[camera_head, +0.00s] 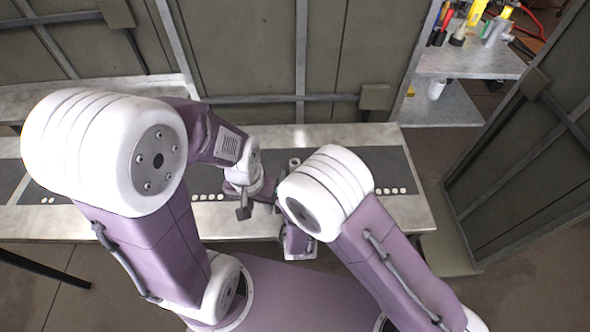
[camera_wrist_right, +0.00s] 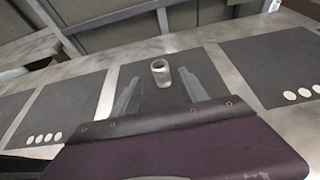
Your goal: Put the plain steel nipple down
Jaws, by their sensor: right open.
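A plain grey steel nipple (camera_wrist_right: 161,73), a short hollow cylinder, stands upright on a dark mat (camera_wrist_right: 150,103) in the right wrist view. My right gripper (camera_wrist_right: 158,86) is open, with one finger to each side of the nipple in the picture and visible gaps to both. In the head view a grey cylinder top (camera_head: 294,162) shows beside my right arm, which hides most of the right gripper. My left gripper (camera_head: 246,208) is over the bench near the middle; its finger opening is not clear, and I see nothing held in it.
The pale bench (camera_head: 412,214) carries several dark mats with rows of white dots. Grey panels (camera_head: 253,50) stand behind it. A shelf (camera_head: 470,62) with tools and bottles is at the back right. The bench's right end is clear.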

